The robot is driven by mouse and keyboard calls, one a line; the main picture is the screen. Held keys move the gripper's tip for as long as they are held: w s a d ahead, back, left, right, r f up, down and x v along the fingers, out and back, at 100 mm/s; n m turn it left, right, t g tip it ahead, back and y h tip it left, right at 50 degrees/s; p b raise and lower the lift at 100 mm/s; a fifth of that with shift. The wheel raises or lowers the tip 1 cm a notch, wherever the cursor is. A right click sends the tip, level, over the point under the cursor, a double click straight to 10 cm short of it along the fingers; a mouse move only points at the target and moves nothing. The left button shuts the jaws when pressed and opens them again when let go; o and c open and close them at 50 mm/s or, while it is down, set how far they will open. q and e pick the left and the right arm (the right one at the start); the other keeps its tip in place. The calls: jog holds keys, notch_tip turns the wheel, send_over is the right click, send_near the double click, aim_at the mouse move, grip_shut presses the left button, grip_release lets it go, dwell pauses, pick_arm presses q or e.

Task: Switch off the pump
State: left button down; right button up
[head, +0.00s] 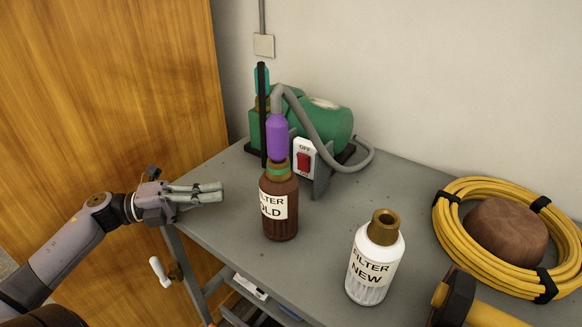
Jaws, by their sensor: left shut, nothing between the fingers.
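The green pump (325,124) stands at the back of the grey table (335,217), with a grey hose curving over it. A white switch plate (305,157) marked OFF at its top faces me at the pump's front. Its red rocker (303,163) sits in the middle; I cannot tell which way it is tipped. A brown bottle labelled FILTER OLD (279,215) stands in front, under a purple part (277,137). My left gripper (221,192) is shut and empty, near the table's left edge, left of the brown bottle and apart from it. My right gripper is not in view.
A white FILTER NEW bottle (374,265) stands at the front. A coiled yellow cable (446,221) lies around a brown rounded object (507,232) at the right. A yellow and black tool (460,300) is at the lower right. A wooden panel (110,90) rises behind my left arm.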

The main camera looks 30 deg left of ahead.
pick_arm(q)
jog(key=p, duration=0.4)
send_near(303, 163)
jog(key=d, duration=0.2)
jog(key=s+d, duration=0.1)
jog(key=d, duration=0.1)
jog(key=s+d, duration=0.1)
jog(key=d, duration=0.1)
jog(key=shift+r, duration=0.35)
jog(key=w, duration=0.1)
jog(key=w+d+p, duration=0.1)
jog(key=w, duration=0.1)
jog(key=shift+w, duration=0.65)
jog(key=shift+w, duration=0.2)
jog(key=shift+w+r, duration=0.1)
jog(key=shift+r, duration=0.1)
